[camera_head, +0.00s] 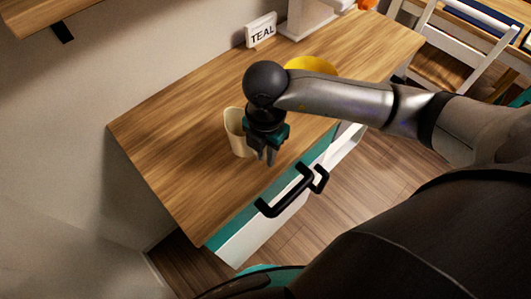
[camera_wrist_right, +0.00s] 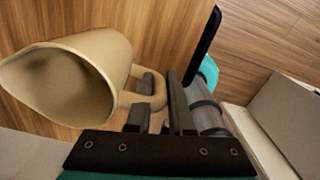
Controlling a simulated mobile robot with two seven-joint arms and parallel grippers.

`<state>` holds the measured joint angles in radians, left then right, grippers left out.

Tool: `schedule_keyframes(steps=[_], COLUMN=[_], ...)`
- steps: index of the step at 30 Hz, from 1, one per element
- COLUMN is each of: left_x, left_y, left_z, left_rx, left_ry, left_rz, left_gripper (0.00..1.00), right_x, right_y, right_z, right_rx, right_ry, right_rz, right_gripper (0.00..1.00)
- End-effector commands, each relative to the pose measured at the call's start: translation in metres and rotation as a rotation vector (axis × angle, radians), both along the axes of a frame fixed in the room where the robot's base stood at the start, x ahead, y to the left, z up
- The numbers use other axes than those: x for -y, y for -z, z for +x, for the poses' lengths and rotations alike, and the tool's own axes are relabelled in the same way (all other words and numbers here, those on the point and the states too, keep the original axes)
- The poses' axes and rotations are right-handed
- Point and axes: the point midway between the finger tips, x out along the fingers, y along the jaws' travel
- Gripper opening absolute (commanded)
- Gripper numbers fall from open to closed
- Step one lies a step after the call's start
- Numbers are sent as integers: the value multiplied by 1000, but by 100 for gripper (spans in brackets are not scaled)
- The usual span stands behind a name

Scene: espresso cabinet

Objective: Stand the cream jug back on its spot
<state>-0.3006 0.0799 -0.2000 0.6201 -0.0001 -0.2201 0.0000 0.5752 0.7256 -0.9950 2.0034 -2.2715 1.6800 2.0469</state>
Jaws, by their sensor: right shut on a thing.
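The cream jug (camera_head: 236,132) is over the wooden cabinet top, left of my right gripper (camera_head: 267,154) in the head view. In the right wrist view the jug (camera_wrist_right: 105,70) shows its open mouth toward the lower left, and its loop handle lies between the fingers of my right gripper (camera_wrist_right: 162,92). The gripper is shut on that handle. The jug looks about upright in the head view. I cannot tell whether its base touches the wood. No marked spot for it shows. My left gripper is not in view.
The wooden top (camera_head: 185,155) is clear to the left and front. A white TEAL sign (camera_head: 261,30) stands at the back, and a yellow object (camera_head: 312,64) is partly behind my right arm. Black handles (camera_head: 287,194) stick out from the teal and white front. A chair (camera_head: 455,60) stands at right.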

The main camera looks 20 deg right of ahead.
Motion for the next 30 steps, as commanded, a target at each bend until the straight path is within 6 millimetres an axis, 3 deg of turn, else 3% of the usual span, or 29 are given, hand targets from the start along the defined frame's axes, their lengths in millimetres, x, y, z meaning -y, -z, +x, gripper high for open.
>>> schedule_keyframes(steps=[10, 11, 18, 26, 30], left_x=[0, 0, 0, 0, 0], left_y=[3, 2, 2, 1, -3], left_z=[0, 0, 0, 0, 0], left_rx=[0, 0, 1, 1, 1], left_ry=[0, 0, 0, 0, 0], left_rz=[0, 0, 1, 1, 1], left_gripper=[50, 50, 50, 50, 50], right_x=[-1, 0, 0, 0, -1], right_y=[3, 3, 3, 2, -10], right_z=[1, 1, 1, 1, 2], right_rx=[3, 2, 2, 2, 5], right_ry=[-1, -1, -1, 0, 0], right_rz=[2, 1, 1, 1, 3], right_gripper=[0, 22, 49, 50, 50])
